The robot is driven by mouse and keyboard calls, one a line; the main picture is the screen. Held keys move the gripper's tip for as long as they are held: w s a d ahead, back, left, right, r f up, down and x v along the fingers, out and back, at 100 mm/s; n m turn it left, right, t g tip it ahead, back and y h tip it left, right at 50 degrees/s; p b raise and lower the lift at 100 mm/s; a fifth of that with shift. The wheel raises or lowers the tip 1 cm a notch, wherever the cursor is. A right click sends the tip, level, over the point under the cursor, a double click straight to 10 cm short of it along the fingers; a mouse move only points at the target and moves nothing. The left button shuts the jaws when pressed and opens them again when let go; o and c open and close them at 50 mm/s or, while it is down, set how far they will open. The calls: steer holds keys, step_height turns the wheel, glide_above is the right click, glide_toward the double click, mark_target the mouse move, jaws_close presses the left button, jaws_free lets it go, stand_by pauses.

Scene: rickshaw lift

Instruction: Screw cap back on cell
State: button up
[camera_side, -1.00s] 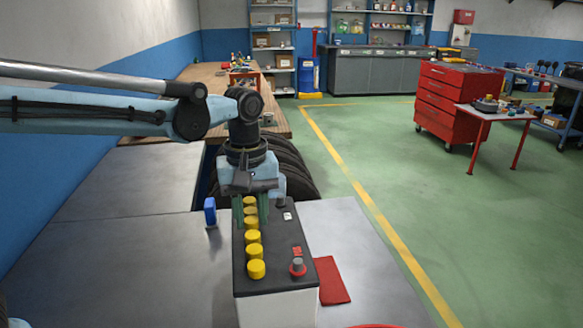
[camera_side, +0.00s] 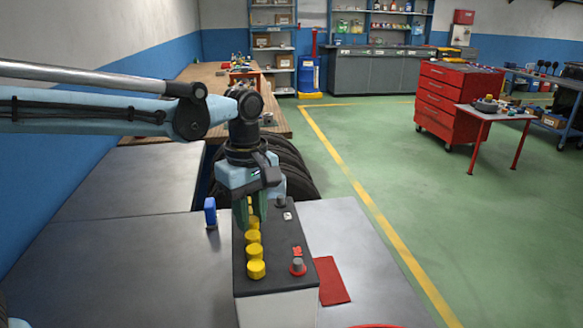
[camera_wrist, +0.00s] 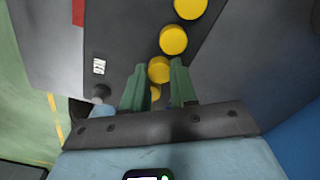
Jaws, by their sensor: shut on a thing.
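The battery (camera_side: 272,262) has a black top and a pale body, with a row of yellow caps (camera_side: 256,270) along its left side. My gripper (camera_side: 251,222) points down over the far part of this row, with green fingers. In the wrist view, my gripper (camera_wrist: 160,92) is shut on a yellow cap (camera_wrist: 155,94) between its fingers, mostly hidden. Another yellow cap (camera_wrist: 159,70) sits just beyond the fingertips. The cell opening under the held cap is hidden, so I cannot tell how far the cap is seated.
A blue object (camera_side: 210,212) stands left of the battery. A red cloth (camera_side: 331,281) lies on the metal bench (camera_side: 365,255) to the right. Dark tyres (camera_side: 290,165) stand behind.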

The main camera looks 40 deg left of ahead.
steer(key=m, duration=1.2)
steer(key=shift+m, duration=0.4)
steer(key=o, duration=0.5)
